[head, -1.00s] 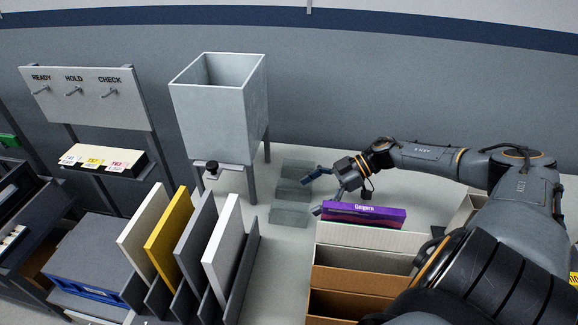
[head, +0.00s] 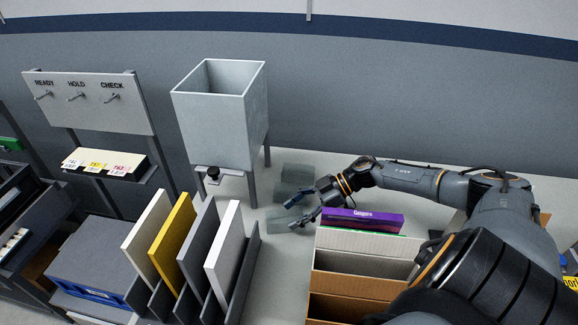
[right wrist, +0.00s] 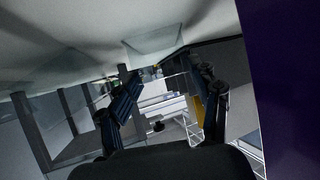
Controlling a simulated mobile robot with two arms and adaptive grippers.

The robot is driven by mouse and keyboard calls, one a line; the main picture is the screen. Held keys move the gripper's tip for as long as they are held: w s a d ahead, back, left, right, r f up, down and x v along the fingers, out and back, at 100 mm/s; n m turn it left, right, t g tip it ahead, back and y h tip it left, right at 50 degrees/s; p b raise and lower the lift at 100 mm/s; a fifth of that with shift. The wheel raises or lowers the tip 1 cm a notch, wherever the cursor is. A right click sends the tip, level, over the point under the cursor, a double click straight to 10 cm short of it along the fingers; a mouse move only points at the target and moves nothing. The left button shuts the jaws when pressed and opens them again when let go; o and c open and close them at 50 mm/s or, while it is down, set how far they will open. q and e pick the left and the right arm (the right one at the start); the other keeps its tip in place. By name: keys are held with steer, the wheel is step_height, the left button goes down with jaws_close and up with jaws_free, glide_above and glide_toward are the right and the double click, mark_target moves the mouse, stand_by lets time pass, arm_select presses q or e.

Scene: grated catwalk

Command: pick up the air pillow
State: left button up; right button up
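Several translucent grey-green air pillows lie in a row on the pale table beside the hopper: a far one (head: 297,171), a middle one (head: 283,190) and a near one (head: 276,219). My right gripper (head: 290,215) is open and empty, its fingers pointing left at the near pillow. The fingers partly cover the middle and near pillows; I cannot tell whether they touch. In the right wrist view the open fingers (right wrist: 165,78) have one translucent pillow (right wrist: 155,43) ahead, between and beyond the tips. My left gripper is out of view.
A grey hopper (head: 222,115) on legs stands left of the pillows. A purple box (head: 362,220) sits at the back of a cardboard divided bin (head: 360,265), close to my right gripper. A rack of upright panels (head: 225,250) stands at front left.

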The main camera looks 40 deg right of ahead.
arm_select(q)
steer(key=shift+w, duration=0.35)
arm_select(e)
steer(key=shift+c, duration=1.2)
steer(key=shift+r, duration=0.15)
